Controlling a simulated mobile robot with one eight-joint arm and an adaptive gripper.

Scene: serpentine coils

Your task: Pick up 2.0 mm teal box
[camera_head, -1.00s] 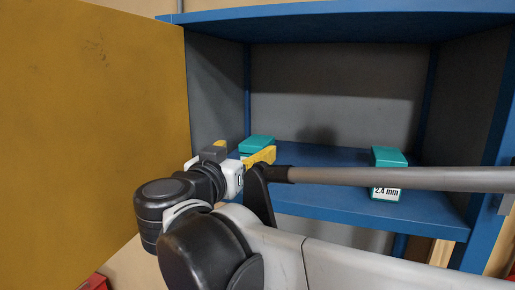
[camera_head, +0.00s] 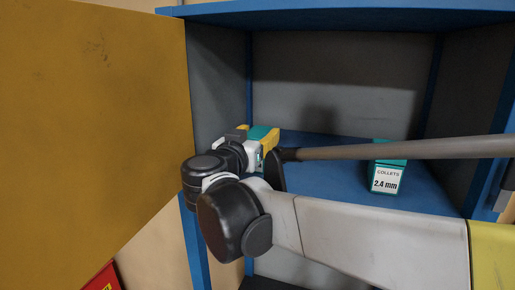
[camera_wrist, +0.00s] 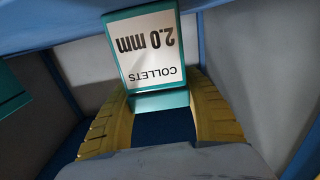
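The teal box with an upside-down "COLLETS 2.0 mm" label (camera_wrist: 150,50) fills the upper middle of the wrist view. My gripper (camera_wrist: 158,85) has its two yellow fingers spread, one on each side of this box. The fingertips are close to its sides; I cannot tell whether they touch. In the head view, a teal box (camera_head: 259,132) shows partly behind my gripper (camera_head: 268,142) on the left of the blue shelf. My wrist and a finger hide most of it.
A second teal box labelled "COLLETS 2.4 mm" (camera_head: 386,180) stands on the shelf to the right, partly behind a grey bar (camera_head: 410,149). The cabinet's yellow door (camera_head: 90,120) is open at left. The blue shelf (camera_head: 330,180) is clear between the boxes.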

